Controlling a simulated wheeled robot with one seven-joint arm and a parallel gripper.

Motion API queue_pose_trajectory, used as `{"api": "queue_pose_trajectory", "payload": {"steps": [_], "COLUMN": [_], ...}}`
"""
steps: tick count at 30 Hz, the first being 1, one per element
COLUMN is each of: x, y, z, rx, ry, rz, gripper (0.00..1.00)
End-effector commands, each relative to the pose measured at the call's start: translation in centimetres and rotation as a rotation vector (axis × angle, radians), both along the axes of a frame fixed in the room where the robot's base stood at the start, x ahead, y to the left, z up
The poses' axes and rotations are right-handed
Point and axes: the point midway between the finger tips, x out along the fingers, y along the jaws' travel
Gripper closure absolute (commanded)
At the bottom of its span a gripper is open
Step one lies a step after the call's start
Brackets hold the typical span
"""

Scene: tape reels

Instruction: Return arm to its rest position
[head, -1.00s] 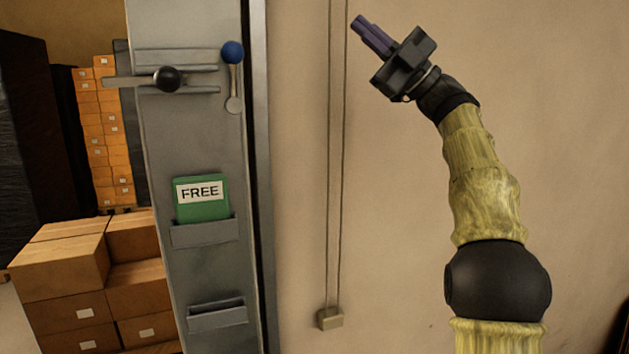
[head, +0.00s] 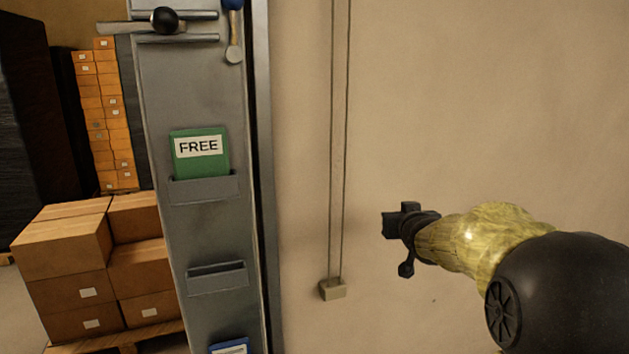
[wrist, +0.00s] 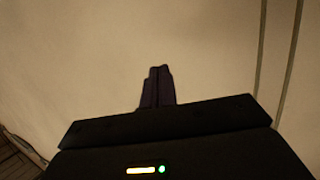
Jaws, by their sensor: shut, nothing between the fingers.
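My gripper (head: 392,224) is at the right of the head view, at the end of my yellow-sleeved arm, in front of the beige wall. The arm is bent low and the gripper points left. In the wrist view the dark purple fingers (wrist: 157,87) are together, with nothing between them and the wall beyond. The fingertips are hard to make out in the head view.
A grey metal post (head: 190,100) holds a green FREE card (head: 199,160) in a pocket, above an empty pocket (head: 217,277). Cardboard boxes (head: 65,250) are stacked at left. Two cords run down the wall to a small box (head: 332,290). The wall around my gripper is clear.

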Motion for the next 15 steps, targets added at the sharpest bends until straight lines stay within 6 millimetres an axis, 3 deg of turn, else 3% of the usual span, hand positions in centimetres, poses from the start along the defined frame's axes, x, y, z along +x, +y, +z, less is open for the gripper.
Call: {"api": "queue_pose_trajectory", "payload": {"steps": [1, 6, 11, 15], "x": [-1.7, -7.9, -15.1, -22.1], "y": [0.3, 1.2, 2.2, 3.1], "z": [-2.9, -11.4, -18.1, -23.0], "rx": [0.006, 0.018, 0.028, 0.034], "ry": [0.082, 0.355, 0.604, 0.819], "rz": [-0.009, -0.027, -0.030, -0.022], "gripper": [1.00, 1.00, 1.00, 1.00]}}
